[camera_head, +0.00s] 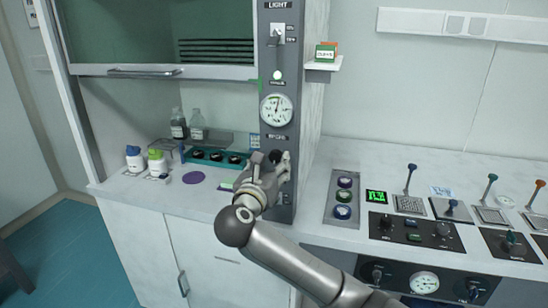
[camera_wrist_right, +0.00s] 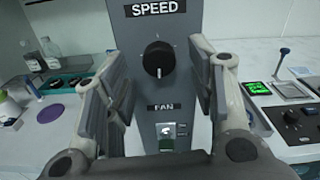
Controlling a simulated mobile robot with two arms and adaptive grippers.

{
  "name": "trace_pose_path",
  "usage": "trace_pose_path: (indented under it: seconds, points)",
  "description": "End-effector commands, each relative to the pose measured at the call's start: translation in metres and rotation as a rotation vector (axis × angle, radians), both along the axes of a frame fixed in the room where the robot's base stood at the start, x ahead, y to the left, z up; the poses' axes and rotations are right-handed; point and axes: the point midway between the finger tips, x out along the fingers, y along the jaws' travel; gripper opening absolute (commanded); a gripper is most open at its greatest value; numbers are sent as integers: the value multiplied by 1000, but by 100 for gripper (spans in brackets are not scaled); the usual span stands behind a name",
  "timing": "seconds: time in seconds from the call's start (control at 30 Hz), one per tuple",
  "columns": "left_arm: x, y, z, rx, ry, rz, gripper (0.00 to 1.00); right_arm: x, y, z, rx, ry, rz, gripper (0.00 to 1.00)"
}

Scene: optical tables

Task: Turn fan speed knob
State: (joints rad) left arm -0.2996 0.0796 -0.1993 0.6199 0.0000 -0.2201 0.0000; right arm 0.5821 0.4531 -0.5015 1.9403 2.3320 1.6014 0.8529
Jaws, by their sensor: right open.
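The fan speed knob (camera_wrist_right: 158,59) is round and black with a white pointer line. It sits on the grey control panel (camera_wrist_right: 178,95), below a black "SPEED" label and above a "FAN" label. In the head view it shows only as a dark spot (camera_head: 276,157), mostly hidden by my gripper. My right gripper (camera_wrist_right: 158,90) is open, its two fingers standing apart to the left and right of the knob. No contact shows. In the head view my right gripper (camera_head: 275,170) is in front of the panel's lower part. My left gripper is not in view.
A fan switch (camera_wrist_right: 167,130) sits below the knob. A gauge (camera_head: 276,110) and a light switch (camera_head: 278,34) are higher on the panel. Bottles (camera_head: 197,125) stand in the fume hood at left. Consoles with levers (camera_head: 410,228) cover the right counter.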

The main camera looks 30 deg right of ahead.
Motion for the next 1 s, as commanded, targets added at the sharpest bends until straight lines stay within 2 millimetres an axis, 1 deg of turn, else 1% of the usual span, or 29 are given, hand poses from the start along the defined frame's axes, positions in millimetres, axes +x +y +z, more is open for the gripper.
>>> trace_pose_path:
  seconds: [0.03,0.1,0.2,0.53,0.57,0.9,1.0]
  points:
    - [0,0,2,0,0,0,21,5,-6,2,-4,1,-1,51]
    - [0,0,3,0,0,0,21,10,-12,1,-3,0,-1,51]
    - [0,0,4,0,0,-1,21,15,-18,1,-3,0,0,51]
    - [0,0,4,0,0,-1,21,18,-20,-1,0,0,2,51]
    - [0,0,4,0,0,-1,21,18,-20,-1,0,0,2,49]
    - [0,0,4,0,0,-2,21,18,-20,0,0,0,1,5]
    - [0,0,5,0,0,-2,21,18,-20,0,-1,1,1,5]
